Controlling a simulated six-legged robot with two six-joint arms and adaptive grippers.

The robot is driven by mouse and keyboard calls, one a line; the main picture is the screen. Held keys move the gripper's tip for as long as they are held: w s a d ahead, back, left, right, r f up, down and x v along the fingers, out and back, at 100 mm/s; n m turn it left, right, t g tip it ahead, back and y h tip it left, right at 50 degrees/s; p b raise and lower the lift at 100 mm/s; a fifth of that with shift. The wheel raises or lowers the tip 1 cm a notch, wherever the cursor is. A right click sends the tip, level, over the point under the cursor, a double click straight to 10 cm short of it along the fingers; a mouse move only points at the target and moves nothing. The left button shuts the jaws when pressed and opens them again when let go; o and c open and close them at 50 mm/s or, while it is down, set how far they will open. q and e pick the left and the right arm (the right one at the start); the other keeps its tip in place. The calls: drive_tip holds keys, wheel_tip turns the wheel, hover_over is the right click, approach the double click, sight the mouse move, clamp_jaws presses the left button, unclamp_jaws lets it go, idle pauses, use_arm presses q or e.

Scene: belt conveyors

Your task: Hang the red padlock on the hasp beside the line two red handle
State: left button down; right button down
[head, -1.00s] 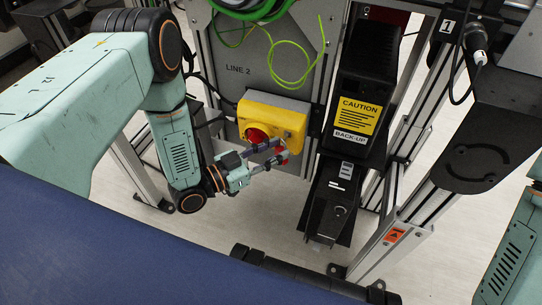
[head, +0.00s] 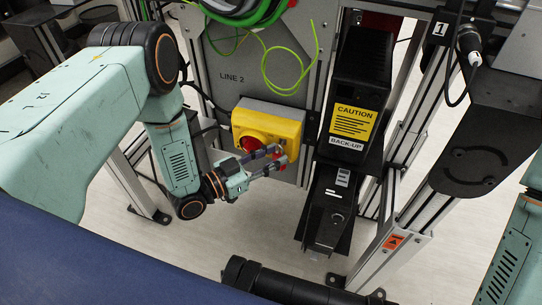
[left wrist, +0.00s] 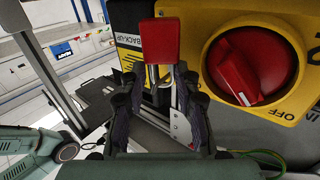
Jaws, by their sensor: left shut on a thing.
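The red padlock (left wrist: 160,40) is held between the fingertips of my left gripper (left wrist: 160,88), its red body at the far end of the fingers. In the head view my left gripper (head: 276,159) is at the lower right corner of the yellow switch box (head: 284,128), with small red parts of the padlock (head: 281,160) showing at its tips. The red handle (head: 251,144) is on the box front; it shows large at right in the left wrist view (left wrist: 238,75), with OFF beside it. I cannot make out the hasp. My right gripper is out of view.
The box is on a grey LINE 2 panel (head: 232,92). A black unit (head: 357,85) with a yellow caution label stands close to the right of my left gripper. Green cables (head: 283,85) hang above. A metal frame post (head: 385,240) stands farther right.

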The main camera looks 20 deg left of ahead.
use_arm(q)
drive_tip(key=c, duration=0.9)
unclamp_jaws()
drive_tip(key=v, duration=1.2)
drive_tip(key=shift+r, duration=0.1)
